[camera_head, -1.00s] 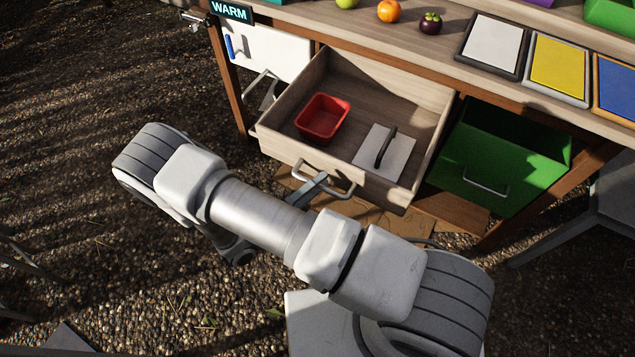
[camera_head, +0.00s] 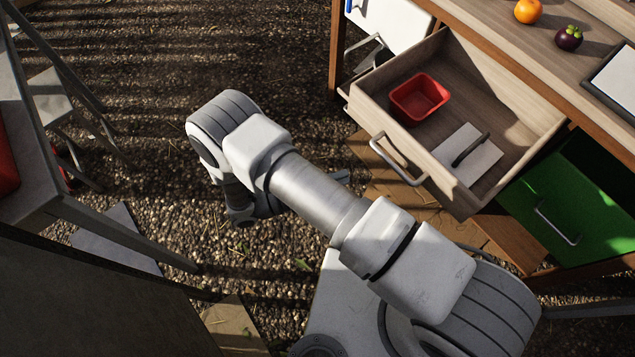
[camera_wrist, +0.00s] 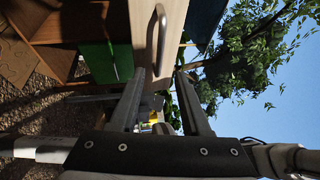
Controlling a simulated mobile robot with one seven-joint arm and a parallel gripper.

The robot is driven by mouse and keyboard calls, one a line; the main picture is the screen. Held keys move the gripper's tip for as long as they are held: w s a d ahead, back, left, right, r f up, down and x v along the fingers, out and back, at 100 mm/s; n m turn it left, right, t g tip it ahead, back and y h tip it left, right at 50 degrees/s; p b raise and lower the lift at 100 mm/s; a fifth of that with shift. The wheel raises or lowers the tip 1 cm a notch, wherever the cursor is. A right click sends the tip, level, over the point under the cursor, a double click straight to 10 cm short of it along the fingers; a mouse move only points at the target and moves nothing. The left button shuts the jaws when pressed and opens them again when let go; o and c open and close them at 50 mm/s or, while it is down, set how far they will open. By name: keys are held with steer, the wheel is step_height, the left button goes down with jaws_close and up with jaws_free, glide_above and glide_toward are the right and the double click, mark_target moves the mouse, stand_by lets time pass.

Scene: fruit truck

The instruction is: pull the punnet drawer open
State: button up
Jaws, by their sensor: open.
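The wooden punnet drawer (camera_head: 465,189) stands pulled well out from under the counter in the head view. A red punnet (camera_head: 419,98) and a white plate with a dark handle (camera_head: 468,155) lie inside it. Its metal bar handle (camera_head: 398,162) is on the front panel and also shows in the wrist view (camera_wrist: 157,38).
A green drawer (camera_head: 570,205) with a metal handle is right of the wooden drawer. An orange fruit (camera_head: 528,11) and a mangosteen (camera_head: 569,38) sit on the counter. A grey table (camera_head: 40,205) stands at the left. Gravel floor (camera_head: 150,150) lies open between.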

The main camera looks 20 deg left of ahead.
steer(key=shift+v, duration=2.3)
steer(key=shift+r, duration=0.1)
steer(key=w+d+r+m+g+y, duration=0.4)
steer(key=d+r+m+g, duration=0.15)
steer(key=r+m, duration=0.5)
steer(key=w+d+r+m+g+y, duration=0.3)
steer(key=d+r+m+g, duration=0.3)
steer(key=r+m, duration=0.4)
steer(key=s+d+r+m+t+y, duration=0.35)
steer(key=d+r+m+y, duration=0.2)
steer(key=r+m, duration=0.35)
steer(key=s+d+r+m+t+y, duration=0.3)
steer(key=s+d+r+m+y, duration=0.25)
steer(key=m, duration=0.65)
step_height(320, 180, up, 21)
steer(key=w+p, duration=0.1)
steer(key=p, duration=1.8)
steer(key=shift+d+h, duration=0.35)
steer(key=shift+h, duration=0.05)
steer(key=shift+w+d, duration=0.1)
